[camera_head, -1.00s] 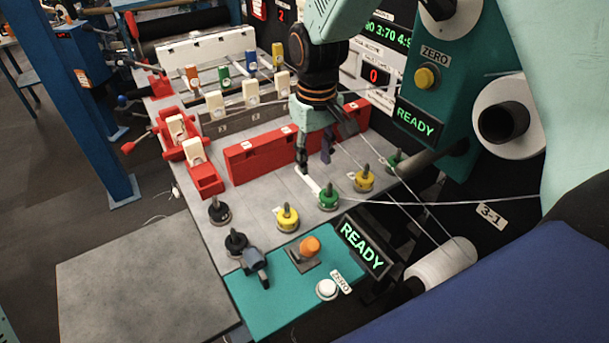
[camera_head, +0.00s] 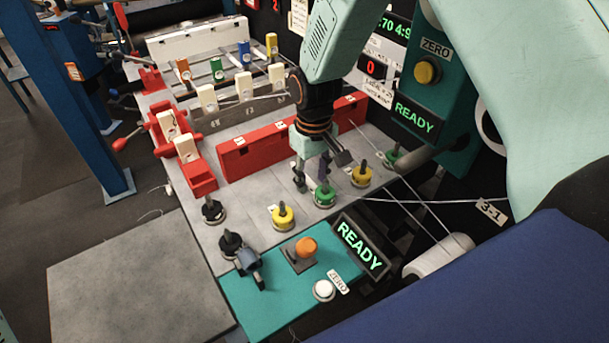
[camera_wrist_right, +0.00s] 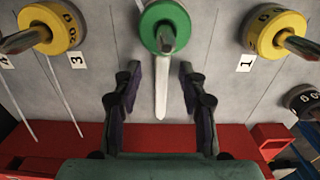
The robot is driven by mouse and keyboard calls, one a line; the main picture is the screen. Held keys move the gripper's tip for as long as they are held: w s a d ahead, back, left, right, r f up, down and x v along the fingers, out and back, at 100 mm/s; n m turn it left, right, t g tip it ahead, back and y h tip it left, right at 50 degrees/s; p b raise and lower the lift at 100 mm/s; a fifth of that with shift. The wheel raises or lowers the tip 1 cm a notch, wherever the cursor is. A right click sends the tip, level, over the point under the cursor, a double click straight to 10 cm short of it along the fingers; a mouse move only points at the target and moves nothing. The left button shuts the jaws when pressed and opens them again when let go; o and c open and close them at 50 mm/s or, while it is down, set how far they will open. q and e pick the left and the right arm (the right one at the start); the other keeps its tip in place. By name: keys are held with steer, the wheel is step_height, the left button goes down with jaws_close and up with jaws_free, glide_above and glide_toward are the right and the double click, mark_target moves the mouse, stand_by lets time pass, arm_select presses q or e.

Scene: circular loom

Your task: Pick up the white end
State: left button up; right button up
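The white end (camera_wrist_right: 161,88) is a narrow flat strip in the right wrist view. It runs from the green-ringed peg (camera_wrist_right: 165,27) along the grey bed, toward the gripper. My right gripper (camera_wrist_right: 158,76) is open, with one dark finger on each side of the strip and gaps between. In the head view my right gripper (camera_head: 311,178) points down just behind the green-ringed peg (camera_head: 324,194). There the fingers and peg largely hide the strip. I cannot tell the fingertips' exact height above the bed. My left gripper is not in view.
Yellow-ringed pegs (camera_head: 283,217) (camera_head: 361,175) stand either side of the green one. A red bar (camera_head: 245,156) runs behind the gripper. White threads (camera_head: 425,202) stretch right from the pegs. A teal panel (camera_head: 262,300) with buttons is in front.

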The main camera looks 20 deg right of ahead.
mark_target(311, 182)
steer(key=shift+s+a+r, duration=0.15)
steer(key=shift+s+r, duration=0.1)
steer(key=shift+s, duration=0.15)
steer(key=shift+c, duration=1.4)
steer(key=shift+w+f, duration=0.4)
steer(key=shift+w, duration=0.3)
jaws_close()
steer(key=shift+s+r, duration=0.35)
steer(key=shift+s, duration=0.25)
steer(key=shift+w+r, duration=0.3)
steer(key=shift+r, duration=0.05)
step_height(311, 182, up, 9)
steer(key=shift+w, duration=0.25)
steer(key=shift+c, duration=1.6)
jaws_free()
steer(key=shift+s, duration=0.1)
steer(key=shift+s+r, duration=0.1)
steer(key=shift+s, duration=0.25)
jaws_close()
steer(key=shift+w+f, duration=0.2)
steer(key=shift+w, duration=0.15)
steer(key=shift+s, duration=0.1)
